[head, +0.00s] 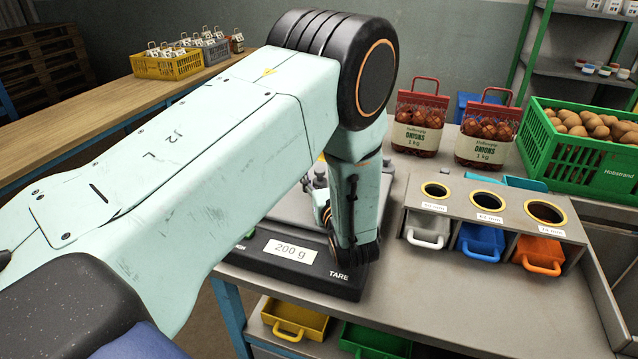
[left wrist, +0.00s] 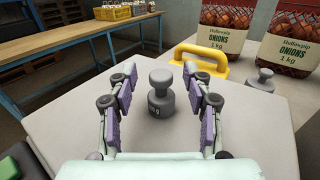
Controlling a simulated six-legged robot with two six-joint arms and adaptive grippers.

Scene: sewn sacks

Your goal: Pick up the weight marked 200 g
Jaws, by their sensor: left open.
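A grey knobbed weight (left wrist: 161,97) stands upright on the grey scale pan (left wrist: 75,125) in the left wrist view. Its dark label is only partly readable and ends in "g". My left gripper (left wrist: 160,74) is open, with one purple-padded finger on each side of the weight and a gap to both. A second grey weight (left wrist: 262,80) stands farther right; no mark on it can be read. In the head view the scale's display (head: 290,250) reads 200 g, and my left arm hides most of the pan and gripper. My right gripper is not in view.
A yellow handle (left wrist: 205,56) rises just behind the weight. Onion bags (head: 419,123), a sorter with three holes (head: 487,203) and a green crate (head: 570,160) stand on the bench to the right. The front right bench top is clear.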

